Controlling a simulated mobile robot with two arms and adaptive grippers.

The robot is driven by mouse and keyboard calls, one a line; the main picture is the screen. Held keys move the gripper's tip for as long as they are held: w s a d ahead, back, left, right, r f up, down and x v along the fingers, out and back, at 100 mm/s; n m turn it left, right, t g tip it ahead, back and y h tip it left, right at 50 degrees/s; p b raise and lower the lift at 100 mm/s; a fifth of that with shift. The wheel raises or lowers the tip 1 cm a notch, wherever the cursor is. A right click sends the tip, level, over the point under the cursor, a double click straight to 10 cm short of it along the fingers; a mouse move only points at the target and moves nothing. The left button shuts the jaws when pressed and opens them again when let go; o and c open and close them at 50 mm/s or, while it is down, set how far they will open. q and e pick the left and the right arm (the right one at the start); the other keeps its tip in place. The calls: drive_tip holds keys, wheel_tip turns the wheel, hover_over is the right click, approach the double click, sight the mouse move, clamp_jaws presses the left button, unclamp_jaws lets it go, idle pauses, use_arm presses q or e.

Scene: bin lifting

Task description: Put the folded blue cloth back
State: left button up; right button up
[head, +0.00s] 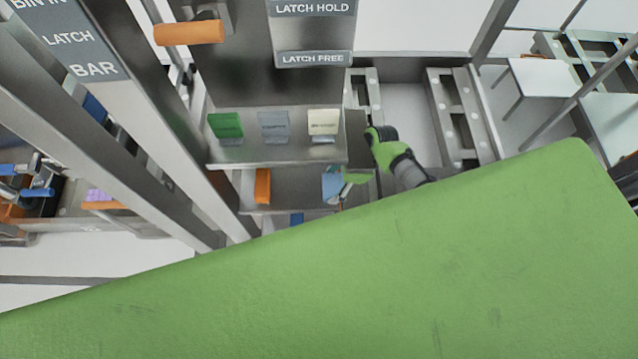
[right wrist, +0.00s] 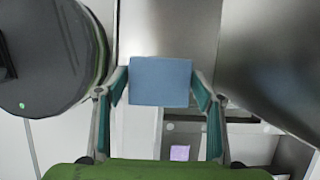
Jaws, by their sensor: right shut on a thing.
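The folded blue cloth (head: 332,187) shows at the right end of the lower grey shelf, below the row of cards. My right gripper (head: 345,184) is at the cloth, its arm coming in from the right. In the right wrist view the cloth (right wrist: 160,82) is a flat blue rectangle between the two fingertips, and the right gripper (right wrist: 162,88) is shut on it. I cannot tell whether the cloth touches the shelf. My left gripper is not in view.
Above the lower shelf (head: 290,188), an upper shelf (head: 275,154) bears green, grey and cream cards. An orange block (head: 262,186) stands left of the cloth. Metal posts rise at the left. A purple item (right wrist: 180,153) shows beyond the gripper.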

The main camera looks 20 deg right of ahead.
drive_tip(key=a, duration=0.1)
drive_tip(key=w+a+b, duration=0.1)
drive_tip(key=a, duration=0.1)
drive_tip(key=shift+a, duration=0.3)
drive_tip(key=shift+w+a+r, duration=0.15)
drive_tip(key=shift+a, duration=0.25)
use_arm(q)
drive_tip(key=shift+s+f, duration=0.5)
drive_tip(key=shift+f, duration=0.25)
use_arm(e)
drive_tip(key=shift+f, duration=0.2)
drive_tip(key=o, duration=1)
drive_tip(key=shift+o, duration=0.2)
drive_tip(key=shift+d, duration=0.1)
